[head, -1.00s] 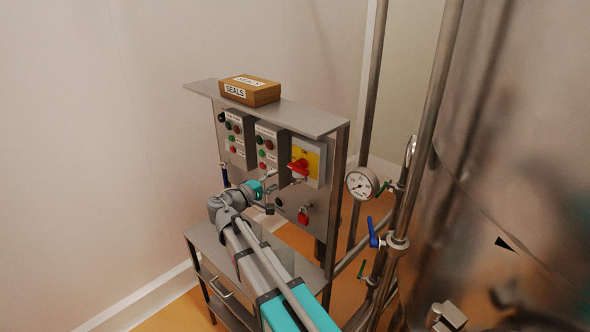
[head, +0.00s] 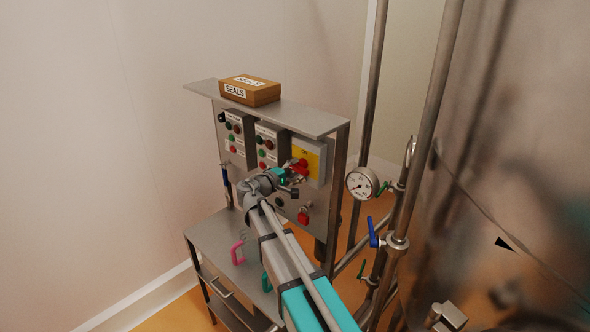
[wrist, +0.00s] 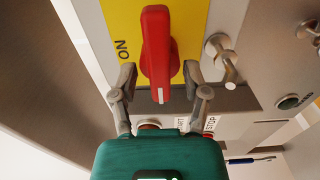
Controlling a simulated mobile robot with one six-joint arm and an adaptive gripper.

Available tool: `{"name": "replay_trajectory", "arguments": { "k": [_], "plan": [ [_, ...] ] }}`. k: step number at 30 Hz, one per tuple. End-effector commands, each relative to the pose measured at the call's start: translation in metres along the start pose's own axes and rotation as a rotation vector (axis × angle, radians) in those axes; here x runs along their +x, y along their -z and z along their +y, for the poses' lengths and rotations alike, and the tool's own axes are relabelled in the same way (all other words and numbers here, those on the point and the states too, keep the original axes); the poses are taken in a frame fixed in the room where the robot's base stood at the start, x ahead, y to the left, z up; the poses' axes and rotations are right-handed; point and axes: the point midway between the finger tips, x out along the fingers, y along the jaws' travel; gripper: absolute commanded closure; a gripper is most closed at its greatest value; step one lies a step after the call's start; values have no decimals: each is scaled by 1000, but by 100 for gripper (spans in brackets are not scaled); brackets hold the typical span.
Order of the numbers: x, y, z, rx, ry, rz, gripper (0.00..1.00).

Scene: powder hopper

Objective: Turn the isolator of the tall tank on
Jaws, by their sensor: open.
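The isolator is a yellow plate (head: 315,153) with a red handle (head: 301,165), at the right end of the panel in the head view. In the wrist view the red handle (wrist: 157,45) stands out from the yellow plate (wrist: 196,22). Its white mark points down the picture, while the ON label is to its left. My gripper (wrist: 160,78) is open, with one finger on each side of the handle's marked end. Gaps show between fingers and handle. In the head view my gripper (head: 292,172) is at the handle and partly covers it.
Two button boxes (head: 267,146) are left of the isolator. A metal knob (wrist: 219,48) sits close to the right finger. A SEALS box (head: 249,91) lies on the top shelf. A gauge (head: 361,183) and pipes stand to the right.

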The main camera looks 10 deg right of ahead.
Motion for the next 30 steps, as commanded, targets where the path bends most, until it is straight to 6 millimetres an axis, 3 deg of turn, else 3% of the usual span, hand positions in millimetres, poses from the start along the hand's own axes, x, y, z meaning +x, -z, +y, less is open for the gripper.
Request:
{"name": "replay_trajectory", "arguments": {
  "k": [4, 13, 30],
  "plan": [
    [0, 0, 0, 0, 0, 0, 40],
    [5, -6, 0, 0, 0, -1, 94],
    [-1, 0, 0, 143, 2, 0, 94]
  ]
}}
